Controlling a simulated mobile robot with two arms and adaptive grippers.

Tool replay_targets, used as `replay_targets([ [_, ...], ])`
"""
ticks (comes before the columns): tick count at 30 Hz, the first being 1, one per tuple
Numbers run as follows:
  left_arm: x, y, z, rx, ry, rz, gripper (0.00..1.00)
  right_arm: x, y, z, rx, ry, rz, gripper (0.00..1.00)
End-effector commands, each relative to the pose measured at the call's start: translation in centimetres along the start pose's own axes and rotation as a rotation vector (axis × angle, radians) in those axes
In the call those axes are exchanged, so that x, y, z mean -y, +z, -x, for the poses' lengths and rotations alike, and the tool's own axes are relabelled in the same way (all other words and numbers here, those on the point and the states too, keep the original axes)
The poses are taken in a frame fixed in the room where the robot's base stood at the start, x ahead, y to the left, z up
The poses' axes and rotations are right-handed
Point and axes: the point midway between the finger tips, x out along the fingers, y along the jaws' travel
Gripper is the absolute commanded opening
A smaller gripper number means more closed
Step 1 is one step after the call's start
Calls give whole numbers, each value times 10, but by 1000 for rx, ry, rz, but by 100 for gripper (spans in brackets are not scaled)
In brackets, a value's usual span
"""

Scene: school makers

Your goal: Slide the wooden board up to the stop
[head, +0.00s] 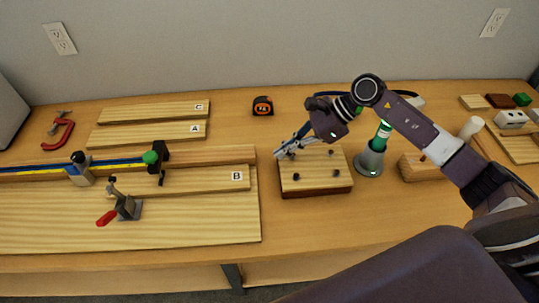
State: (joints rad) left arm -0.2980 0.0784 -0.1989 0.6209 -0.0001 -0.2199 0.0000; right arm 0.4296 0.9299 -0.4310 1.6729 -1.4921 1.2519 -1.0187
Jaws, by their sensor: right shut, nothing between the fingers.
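The wooden board marked B (215,180) lies flat on a wide pale base board (200,220), along a wooden fence (215,154) with a yellow and blue strip. A dark stop with a green knob (152,160) sits on the fence, beside the board's back edge. A grey-blue block with a dark knob (78,170) stands further left on the fence. My right gripper (281,153) is shut and empty, right of the board's right end and apart from it. It hangs near the back left corner of a wooden block with dark pegs or holes. My left gripper is out of view.
A red-handled clamp (123,208) stands at board B's front edge. Boards A (150,134) and C (150,112) lie behind the fence. The pegged block (315,180) and a green-and-grey bottle-like item (370,160) stand close to my right gripper. A tape measure (263,106) lies behind.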

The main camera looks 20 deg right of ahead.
Motion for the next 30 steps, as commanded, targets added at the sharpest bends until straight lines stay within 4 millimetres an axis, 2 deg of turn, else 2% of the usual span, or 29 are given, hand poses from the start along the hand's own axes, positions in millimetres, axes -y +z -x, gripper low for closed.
replay_targets([
  [9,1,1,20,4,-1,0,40,-1,5,-57,8,3,-3,0],
  [15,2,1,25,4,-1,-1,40,-1,4,-82,6,1,-4,0],
  [19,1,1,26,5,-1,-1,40,-1,3,-89,7,1,-2,0],
  [30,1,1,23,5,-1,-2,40,-1,4,-93,6,1,-1,0],
])
